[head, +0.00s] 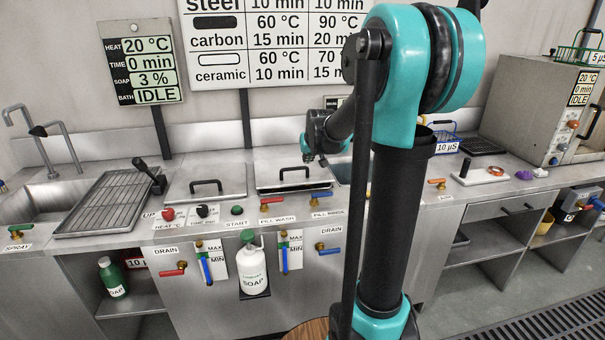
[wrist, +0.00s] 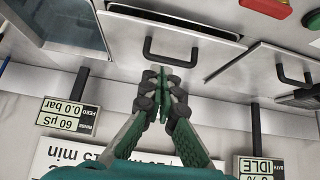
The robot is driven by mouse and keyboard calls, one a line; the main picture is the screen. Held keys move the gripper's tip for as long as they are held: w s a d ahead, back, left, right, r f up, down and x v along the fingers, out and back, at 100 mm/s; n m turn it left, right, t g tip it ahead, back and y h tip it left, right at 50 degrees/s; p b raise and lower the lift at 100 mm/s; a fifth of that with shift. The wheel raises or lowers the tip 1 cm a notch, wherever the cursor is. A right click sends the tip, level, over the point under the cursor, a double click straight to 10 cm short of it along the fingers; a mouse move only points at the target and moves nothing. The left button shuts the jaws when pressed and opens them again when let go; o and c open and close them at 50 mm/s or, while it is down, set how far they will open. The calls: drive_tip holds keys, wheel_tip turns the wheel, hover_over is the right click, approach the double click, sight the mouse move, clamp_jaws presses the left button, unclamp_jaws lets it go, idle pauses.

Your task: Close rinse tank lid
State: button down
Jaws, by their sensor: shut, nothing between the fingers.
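The middle lid, which I take as the rinse tank lid (head: 270,178), is a flat metal panel with a black bar handle (head: 294,173). A narrow dark gap shows along its front edge. In the wrist view the lid (wrist: 190,65) and its handle (wrist: 171,53) are at the centre, with the dark gap beyond the handle. My gripper (head: 313,158) is shut and empty, over the back side of this lid. In the wrist view my gripper's fingertips (wrist: 165,77) are together close to the handle on its wall side. Whether they touch it, I cannot tell.
Another lid with a black handle (head: 207,186) lies flat to the left. An open basin (head: 350,172) is to the right, partly hidden by my arm. Valves and buttons line the counter's front edge. A drain rack (head: 105,205) stands left; the wall is close behind.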

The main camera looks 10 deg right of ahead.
hover_over(305, 194)
drive_tip(key=w, duration=0.1)
wheel_tip(305, 194, down, 8)
drive_tip(key=r, duration=0.1)
wheel_tip(305, 194, down, 3)
drive_tip(key=shift+r, duration=0.1)
drive_tip(key=shift+s+f, duration=0.15)
drive_tip(key=shift+f, duration=0.7)
drive_tip(key=shift+s+f, duration=0.15)
drive_tip(key=shift+f, duration=0.7)
drive_tip(key=shift+s+f, duration=0.1)
drive_tip(key=shift+f, duration=0.75)
drive_tip(key=shift+r, duration=0.1)
